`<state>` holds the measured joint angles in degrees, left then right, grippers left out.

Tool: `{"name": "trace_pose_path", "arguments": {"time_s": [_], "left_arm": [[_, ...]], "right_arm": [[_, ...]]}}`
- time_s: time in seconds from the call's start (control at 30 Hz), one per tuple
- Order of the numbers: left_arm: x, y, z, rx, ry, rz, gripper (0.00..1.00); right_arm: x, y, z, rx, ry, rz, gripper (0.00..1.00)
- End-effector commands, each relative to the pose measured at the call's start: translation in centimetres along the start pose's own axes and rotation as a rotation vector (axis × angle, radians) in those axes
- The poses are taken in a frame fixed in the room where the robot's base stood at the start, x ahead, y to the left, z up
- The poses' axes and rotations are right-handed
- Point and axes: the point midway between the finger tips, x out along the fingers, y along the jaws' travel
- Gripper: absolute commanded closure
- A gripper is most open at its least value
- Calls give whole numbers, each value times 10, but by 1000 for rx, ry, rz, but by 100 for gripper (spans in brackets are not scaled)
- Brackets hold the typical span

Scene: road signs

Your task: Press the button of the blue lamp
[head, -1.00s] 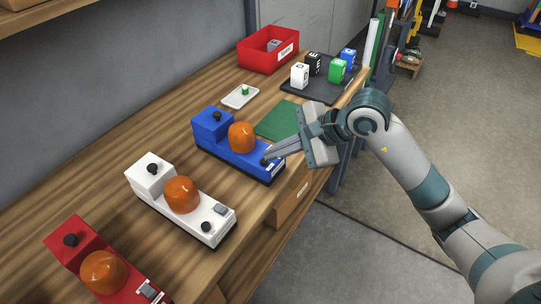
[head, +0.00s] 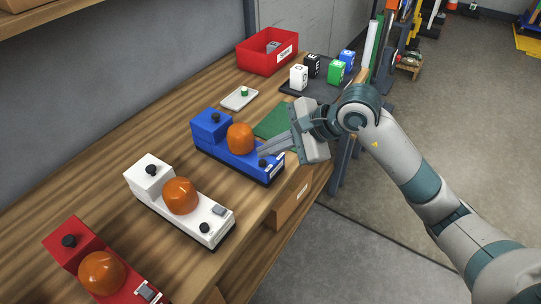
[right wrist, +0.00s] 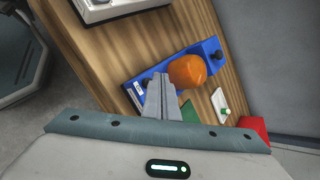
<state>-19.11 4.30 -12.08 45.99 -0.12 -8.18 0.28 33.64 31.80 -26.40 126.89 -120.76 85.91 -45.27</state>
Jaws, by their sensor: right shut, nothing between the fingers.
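The blue lamp (head: 222,156) has an orange dome (head: 240,138), a raised block with a black knob (head: 215,118), and a low end toward the table's front edge. It also shows in the right wrist view (right wrist: 207,48). My right gripper (head: 262,152) is shut and empty, its fingertips over the low end, beside the dome. In the right wrist view the gripper (right wrist: 162,80) hides part of that end. A small dark part (head: 262,163) shows just under the fingertips. I cannot tell whether they touch it. My left gripper is not in view.
A white lamp (head: 160,203) and a red lamp (head: 75,262) stand nearer on the wooden table. A green mat (head: 275,122), a small white plate with a green button (head: 238,98), a red bin (head: 256,59) and a dark tray with lettered cubes (head: 300,92) lie beyond.

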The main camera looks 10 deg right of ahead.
Motion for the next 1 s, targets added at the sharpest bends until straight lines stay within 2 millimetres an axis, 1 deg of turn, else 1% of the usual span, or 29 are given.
{"name": "trace_pose_path", "arguments": {"time_s": [0.03, 0.7, 1.0], "left_arm": [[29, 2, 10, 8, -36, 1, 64], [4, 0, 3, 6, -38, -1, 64], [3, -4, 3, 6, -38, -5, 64]], "right_arm": [[16, 11, -12, -1, 0, -1, 100], [-21, -15, 15, -1, 0, -1, 100], [-24, -17, 17, 0, 0, 0, 100]]}}
